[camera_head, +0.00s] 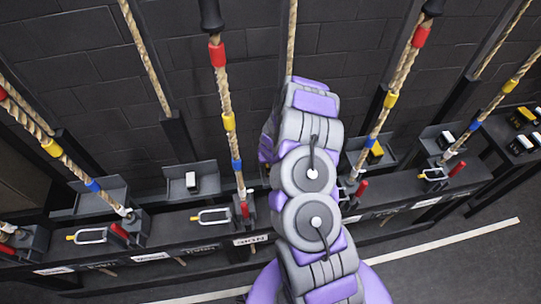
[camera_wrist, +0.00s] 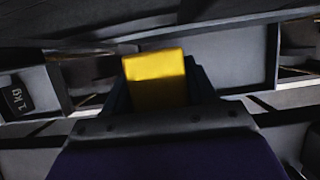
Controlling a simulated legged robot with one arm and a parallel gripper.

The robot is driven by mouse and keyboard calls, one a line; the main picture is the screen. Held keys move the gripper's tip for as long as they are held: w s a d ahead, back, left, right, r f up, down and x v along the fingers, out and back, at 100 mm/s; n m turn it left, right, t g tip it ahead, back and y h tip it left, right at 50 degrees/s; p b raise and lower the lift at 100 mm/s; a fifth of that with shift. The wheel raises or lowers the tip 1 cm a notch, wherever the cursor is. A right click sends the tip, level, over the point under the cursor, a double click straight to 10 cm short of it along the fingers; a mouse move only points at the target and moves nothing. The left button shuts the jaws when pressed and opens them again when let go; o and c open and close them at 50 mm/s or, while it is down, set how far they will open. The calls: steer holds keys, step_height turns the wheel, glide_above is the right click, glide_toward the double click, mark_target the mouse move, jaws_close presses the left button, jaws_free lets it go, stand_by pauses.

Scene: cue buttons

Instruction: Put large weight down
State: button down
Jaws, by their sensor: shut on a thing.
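In the wrist view a yellow block (camera_wrist: 156,78), apparently the large weight, sits between the dark fingers of my gripper (camera_wrist: 158,84). My gripper is shut on it. A dark tray or shelf surface lies behind the block; I cannot tell whether the block touches it. In the head view my purple and grey arm reaches to the rack at the centre and hides my gripper and the held weight. A black weight marked 1 kg (camera_wrist: 16,97) shows at the left of the wrist view.
A smaller black-and-white weight (camera_head: 192,182) sits on a tray left of my arm. A yellow-and-black weight (camera_head: 375,152) sits on a tray to the right. Ropes, including one with coloured bands (camera_head: 228,120), hang along the rack (camera_head: 350,213). More weights (camera_head: 523,117) stand at far right.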

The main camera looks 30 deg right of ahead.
steer(key=shift+w+d+f+b, duration=0.1)
steer(key=shift+d+f+b, duration=0.15)
steer(key=shift+f, duration=0.45)
steer(key=shift+s+d+f+b, duration=0.1)
steer(key=shift+f+b, duration=0.15)
steer(key=shift+f, duration=0.5)
steer(key=shift+w+d+f+b, duration=0.1)
steer(key=shift+d+f+b, duration=0.15)
steer(key=shift+f, duration=0.45)
steer(key=shift+a+f, duration=0.15)
steer(key=shift+f, duration=0.05)
steer(key=shift+a, duration=0.2)
steer(key=c, duration=0.8)
jaws_free()
steer(key=o, duration=0.4)
steer(key=shift+d+f, duration=0.1)
steer(key=shift+d, duration=0.05)
steer(key=shift+o, duration=0.2)
